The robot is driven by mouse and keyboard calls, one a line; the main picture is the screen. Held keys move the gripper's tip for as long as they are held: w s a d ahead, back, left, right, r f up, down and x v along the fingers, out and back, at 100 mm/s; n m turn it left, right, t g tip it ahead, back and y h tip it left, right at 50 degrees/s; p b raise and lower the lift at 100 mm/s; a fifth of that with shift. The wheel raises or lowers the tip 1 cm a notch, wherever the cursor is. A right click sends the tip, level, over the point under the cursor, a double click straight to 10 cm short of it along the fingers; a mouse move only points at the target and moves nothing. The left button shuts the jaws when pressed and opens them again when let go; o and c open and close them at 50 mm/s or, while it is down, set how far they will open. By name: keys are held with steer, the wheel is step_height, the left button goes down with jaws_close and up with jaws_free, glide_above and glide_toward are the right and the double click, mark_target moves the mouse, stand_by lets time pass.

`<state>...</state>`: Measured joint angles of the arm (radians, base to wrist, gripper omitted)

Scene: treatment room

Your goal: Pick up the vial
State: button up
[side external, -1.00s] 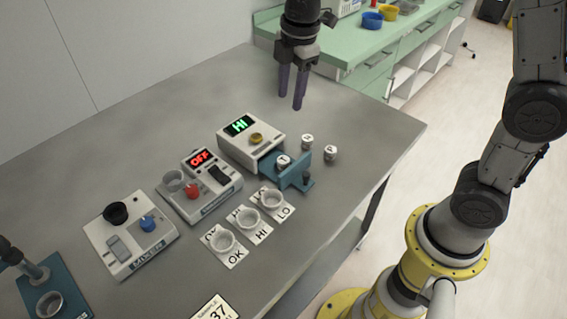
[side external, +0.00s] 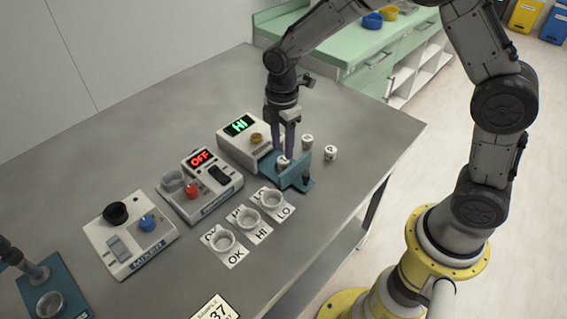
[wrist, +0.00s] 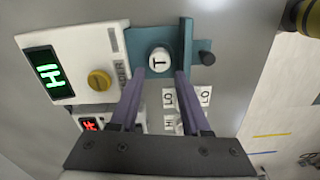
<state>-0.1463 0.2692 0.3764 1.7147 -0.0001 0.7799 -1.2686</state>
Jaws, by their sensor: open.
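The vial (side external: 284,162) has a white cap and sits in the blue drawer (side external: 299,180) of the white device with the green "HI" display. In the wrist view its cap, marked "T" (wrist: 160,62), shows between the ends of my two fingers. My gripper (side external: 285,148) is open and stands over the drawer, with its purple fingers pointing down around the cap. The fingers also show in the wrist view (wrist: 160,75), one on each side of the cap, with gaps visible. I cannot tell how deep the fingertips reach beside the vial.
Two more white-capped vials stand on the table, one behind the drawer (side external: 307,142) and one to its right (side external: 330,153). The "HI" device (side external: 240,148) and the "OFF" device (side external: 200,187) stand to the left. Labelled cups (side external: 248,218) stand in front.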

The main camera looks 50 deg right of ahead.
mark_target(283, 160)
steer(key=f, duration=0.4)
steer(key=shift+d+f, duration=0.2)
steer(key=shift+f, duration=0.2)
jaws_close()
